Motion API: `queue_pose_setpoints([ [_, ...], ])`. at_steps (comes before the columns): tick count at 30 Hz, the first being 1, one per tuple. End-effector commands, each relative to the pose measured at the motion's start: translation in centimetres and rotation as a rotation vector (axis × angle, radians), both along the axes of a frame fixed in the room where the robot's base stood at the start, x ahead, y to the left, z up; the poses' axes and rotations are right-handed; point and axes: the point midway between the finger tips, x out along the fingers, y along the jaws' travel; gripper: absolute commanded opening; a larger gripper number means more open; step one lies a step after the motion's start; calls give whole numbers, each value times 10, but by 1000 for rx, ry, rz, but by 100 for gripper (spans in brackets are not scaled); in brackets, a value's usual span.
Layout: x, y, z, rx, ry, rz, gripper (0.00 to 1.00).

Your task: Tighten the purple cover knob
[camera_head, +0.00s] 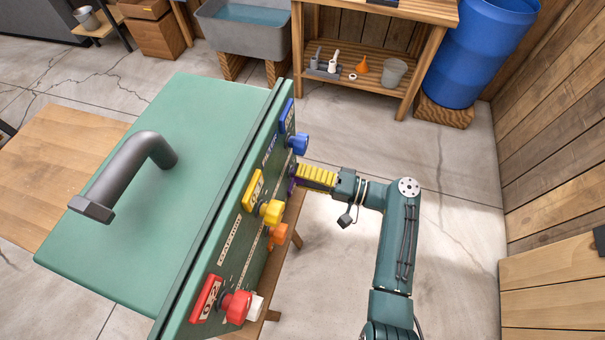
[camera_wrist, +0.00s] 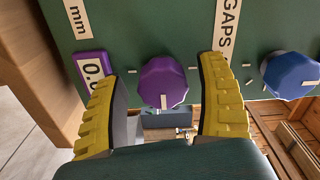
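The purple cover knob (camera_wrist: 163,84) is a faceted knob on the green panel (camera_wrist: 150,33), with a small pale mark on its lower face. In the wrist view my gripper (camera_wrist: 168,75) is open, with one yellow ribbed finger on each side of the knob and a visible gap on both sides. In the head view my gripper (camera_head: 300,172) reaches the panel from the right, and the knob there is mostly hidden behind the fingers. A purple label plate (camera_wrist: 95,68) reading "0.0", partly covered by the left finger, sits left of the knob.
A blue knob (camera_head: 298,143) sits near the purple one. A yellow knob (camera_head: 271,211), an orange knob (camera_head: 278,235) and a red knob (camera_head: 237,307) lie nearer along the panel. The green cover (camera_head: 190,130) has a dark handle (camera_head: 150,150). Open floor lies right of the arm.

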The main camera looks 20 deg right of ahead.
Motion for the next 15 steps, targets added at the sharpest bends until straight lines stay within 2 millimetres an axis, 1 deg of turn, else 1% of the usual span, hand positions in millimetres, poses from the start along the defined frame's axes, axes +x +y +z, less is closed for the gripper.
queue_pose_setpoints([
  [9, -2, -3, 2, -1, -3, -2, 73],
  [11, -6, -9, 2, -1, -3, -4, 73],
  [15, -26, -31, 2, -1, -3, -6, 73],
])
